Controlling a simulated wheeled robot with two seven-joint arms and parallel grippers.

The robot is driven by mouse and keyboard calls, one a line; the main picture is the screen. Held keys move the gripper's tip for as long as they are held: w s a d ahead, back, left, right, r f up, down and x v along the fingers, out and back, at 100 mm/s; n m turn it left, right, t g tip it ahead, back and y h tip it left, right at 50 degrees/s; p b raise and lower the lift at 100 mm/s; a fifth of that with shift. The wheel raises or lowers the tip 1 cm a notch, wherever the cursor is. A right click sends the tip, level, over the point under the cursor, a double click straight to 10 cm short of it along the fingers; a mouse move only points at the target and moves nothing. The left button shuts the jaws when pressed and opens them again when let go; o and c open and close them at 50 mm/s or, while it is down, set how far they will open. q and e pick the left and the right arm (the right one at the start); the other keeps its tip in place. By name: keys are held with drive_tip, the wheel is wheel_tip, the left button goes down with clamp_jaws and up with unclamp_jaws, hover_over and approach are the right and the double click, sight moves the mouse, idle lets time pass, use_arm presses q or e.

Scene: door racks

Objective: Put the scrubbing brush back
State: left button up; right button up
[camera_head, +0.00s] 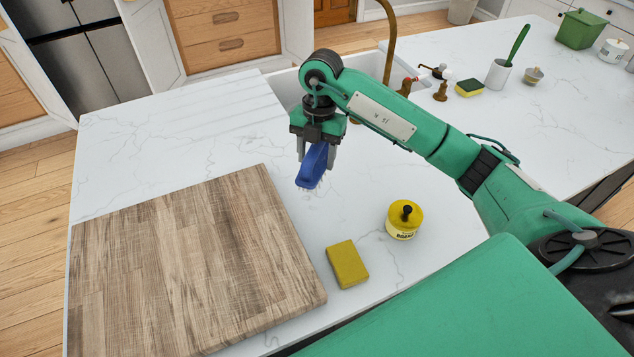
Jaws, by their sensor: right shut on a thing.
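A blue scrubbing brush (312,166) hangs from my right gripper (315,150), its pale bristles facing down. The gripper is shut on the brush and holds it above the white counter, just past the far right corner of the wooden board. My left gripper does not show in the head view.
A large wooden board (190,265) covers the counter's left front. A yellow sponge (347,264) and a yellow-lidded jar (404,220) stand right of it. The sink (290,88), brass faucet (388,45), another sponge (469,87), white cup (498,75) with green-handled brush and green bin (580,29) are farther back.

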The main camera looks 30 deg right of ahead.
wheel_tip(320, 180, down, 6)
drive_tip(key=shift+f+p, duration=0.1)
drive_tip(key=shift+p, duration=0.5)
wheel_tip(320, 180, down, 4)
drive_tip(key=shift+a+f+p, duration=0.1)
drive_tip(key=shift+f+p, duration=0.15)
drive_tip(key=shift+p, duration=0.4)
drive_tip(key=shift+f, duration=0.1)
drive_tip(key=shift+f, duration=0.15)
drive_tip(key=o, duration=1)
